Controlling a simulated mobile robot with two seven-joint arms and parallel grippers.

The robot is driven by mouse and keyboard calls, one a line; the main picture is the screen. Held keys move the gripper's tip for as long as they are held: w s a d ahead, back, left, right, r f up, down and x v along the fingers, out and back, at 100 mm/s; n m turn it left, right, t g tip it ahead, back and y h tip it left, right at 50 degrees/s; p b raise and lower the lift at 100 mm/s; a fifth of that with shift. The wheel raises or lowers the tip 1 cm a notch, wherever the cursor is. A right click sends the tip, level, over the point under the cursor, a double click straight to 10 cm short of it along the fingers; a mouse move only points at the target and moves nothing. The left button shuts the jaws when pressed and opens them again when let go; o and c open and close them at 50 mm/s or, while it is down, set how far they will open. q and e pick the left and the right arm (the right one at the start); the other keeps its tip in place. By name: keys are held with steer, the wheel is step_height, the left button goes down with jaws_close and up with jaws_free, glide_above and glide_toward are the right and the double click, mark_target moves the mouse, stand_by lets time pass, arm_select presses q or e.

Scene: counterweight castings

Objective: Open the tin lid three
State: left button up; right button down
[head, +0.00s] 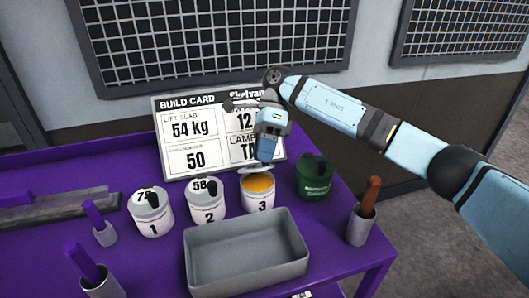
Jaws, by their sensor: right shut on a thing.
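Tin three (258,199) is white with a black 3 and stands on the purple table, with yellow-orange contents showing at its open top. My right gripper (264,160) is just above and behind the tin's mouth, shut on a pale lid (251,170). The lid is tilted at the tin's back edge; I cannot tell if it still touches the rim. Tin 1 (152,219) and tin 2 (209,208) stand to the left, closed, with dark knobs on their lids. My left gripper is not in view.
A grey tray (247,276) sits in front of the tins. A dark green container (314,178) stands right of tin three. A cup with a brown handle (361,225) is near the right edge. A build card (190,141) stands behind. Purple-handled tools in cups (104,233) are at left.

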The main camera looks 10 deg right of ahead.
stand_by(0.4)
steer(key=c, duration=1)
jaws_free()
steer(key=shift+w+r, duration=0.1)
steer(key=shift+p+v, duration=0.85)
steer(key=shift+v, duration=6)
steer(key=shift+w, duration=0.15)
